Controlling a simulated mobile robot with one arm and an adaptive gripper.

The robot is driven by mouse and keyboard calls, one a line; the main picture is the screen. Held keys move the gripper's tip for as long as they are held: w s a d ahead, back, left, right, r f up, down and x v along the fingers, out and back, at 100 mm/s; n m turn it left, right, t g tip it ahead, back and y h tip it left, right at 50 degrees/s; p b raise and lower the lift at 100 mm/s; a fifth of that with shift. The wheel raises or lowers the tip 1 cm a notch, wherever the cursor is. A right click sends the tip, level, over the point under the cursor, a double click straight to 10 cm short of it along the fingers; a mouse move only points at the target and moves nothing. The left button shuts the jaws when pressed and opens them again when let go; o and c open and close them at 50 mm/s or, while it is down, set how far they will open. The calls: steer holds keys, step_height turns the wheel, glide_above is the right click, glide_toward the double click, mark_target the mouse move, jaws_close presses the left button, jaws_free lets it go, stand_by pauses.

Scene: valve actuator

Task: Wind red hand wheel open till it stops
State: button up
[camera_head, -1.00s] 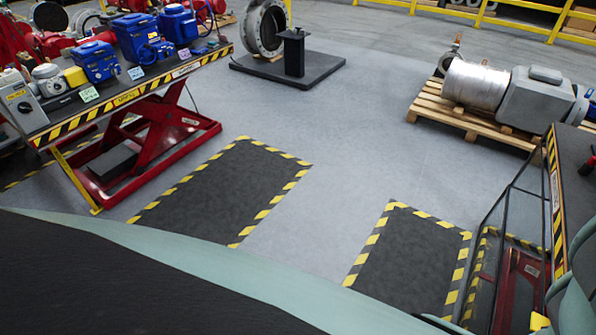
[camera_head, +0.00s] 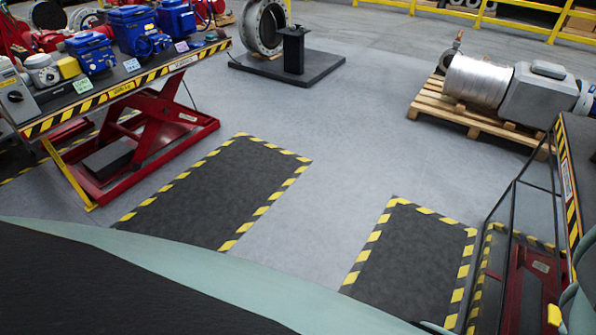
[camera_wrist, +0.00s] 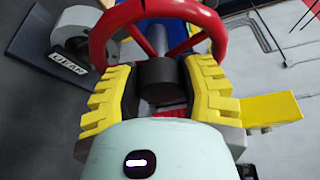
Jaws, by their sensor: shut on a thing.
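The red hand wheel (camera_wrist: 100,35) fills the top middle of the wrist view, its rim curving over a dark round hub (camera_wrist: 155,70) and a pale stem. My gripper (camera_wrist: 160,75) has two yellow ridged fingers, one on each side of the hub, with their tips at the wheel's rim. It is shut on the wheel. The near part of the rim is hidden behind the fingers and my wrist. Neither the wheel nor my gripper can be made out in the head view.
A plate lettered "LEAK" (camera_wrist: 65,60) lies left of the wheel. Hex keys (camera_wrist: 262,25) lie at right. In the head view, a lift table (camera_head: 130,85) with blue actuators stands left, a loaded pallet (camera_head: 465,115) right. Floor between the striped mats (camera_head: 320,215) is clear.

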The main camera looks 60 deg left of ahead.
steer(key=n+h+b, duration=0.1)
steer(key=n+b, duration=0.1)
steer(key=n, duration=0.2)
steer(key=shift+f+h, duration=0.15)
steer(key=shift+h, duration=0.25)
steer(key=n+t+h+b, duration=0.1)
steer(key=n, duration=0.3)
steer(key=shift+f, duration=0.1)
steer(key=n+t, duration=0.1)
steer(key=n, duration=0.1)
steer(key=n+t+h, duration=0.1)
steer(key=n, duration=0.2)
steer(key=shift+n, duration=0.3)
steer(key=shift+n+t+h, duration=0.3)
steer(key=shift+n+t, duration=0.7)
steer(key=shift+n, duration=0.9)
steer(key=shift+n, duration=0.3)
steer(key=o, duration=1.2)
steer(key=shift+s, duration=0.1)
steer(key=v, duration=1.2)
